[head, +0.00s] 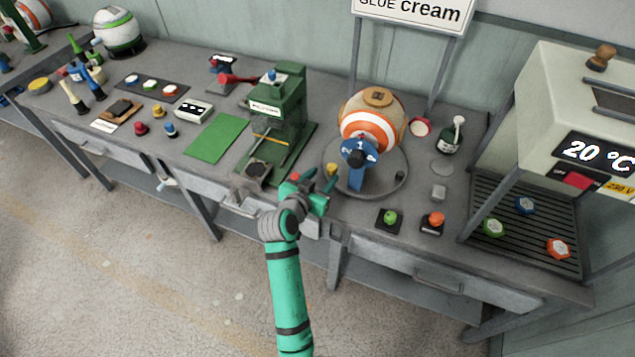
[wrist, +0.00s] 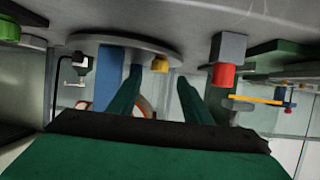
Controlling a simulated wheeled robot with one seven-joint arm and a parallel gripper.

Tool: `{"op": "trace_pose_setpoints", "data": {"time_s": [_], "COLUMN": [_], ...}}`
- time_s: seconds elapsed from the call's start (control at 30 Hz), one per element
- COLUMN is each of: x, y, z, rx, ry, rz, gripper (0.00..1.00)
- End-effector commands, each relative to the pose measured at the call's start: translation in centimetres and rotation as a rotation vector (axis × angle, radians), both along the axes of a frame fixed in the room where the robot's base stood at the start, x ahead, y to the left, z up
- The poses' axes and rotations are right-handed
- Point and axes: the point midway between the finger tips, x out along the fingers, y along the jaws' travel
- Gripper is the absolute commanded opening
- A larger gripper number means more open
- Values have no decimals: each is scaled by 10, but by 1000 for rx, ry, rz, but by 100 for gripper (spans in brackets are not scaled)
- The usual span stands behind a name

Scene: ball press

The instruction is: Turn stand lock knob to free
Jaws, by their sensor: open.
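The ball stand has a round grey plate (head: 389,187) and a blue post (head: 357,180) with a numbered blue dial (head: 357,153). A cream ball with orange and white bands (head: 376,117) sits on it. A small yellow knob (head: 331,168), likely the stand lock knob, is at the plate's near left; its setting cannot be read. My gripper (head: 320,179) is open and empty just in front of this knob. In the wrist view, the yellow knob (wrist: 160,64) shows beyond and between my open fingers (wrist: 158,82), apparently untouched. The blue post (wrist: 109,70) is left of the fingers there.
A green press (head: 280,110) stands left of the ball stand. A red knob on a grey block (wrist: 224,76) is close right of my fingers. Green (head: 390,217) and orange (head: 434,219) buttons lie to the right, before a heater (head: 580,110).

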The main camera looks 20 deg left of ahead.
Motion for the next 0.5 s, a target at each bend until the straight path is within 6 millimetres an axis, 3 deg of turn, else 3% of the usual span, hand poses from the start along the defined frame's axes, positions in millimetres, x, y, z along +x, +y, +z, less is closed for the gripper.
{"op": "trace_pose_setpoints", "data": {"time_s": [0.2, 0.5], "x": [-23, -32], "y": [1, 2], "z": [10, 13], "rx": [1, 0], "ry": [0, 1], "rz": [0, 1], "gripper": [45, 45]}}
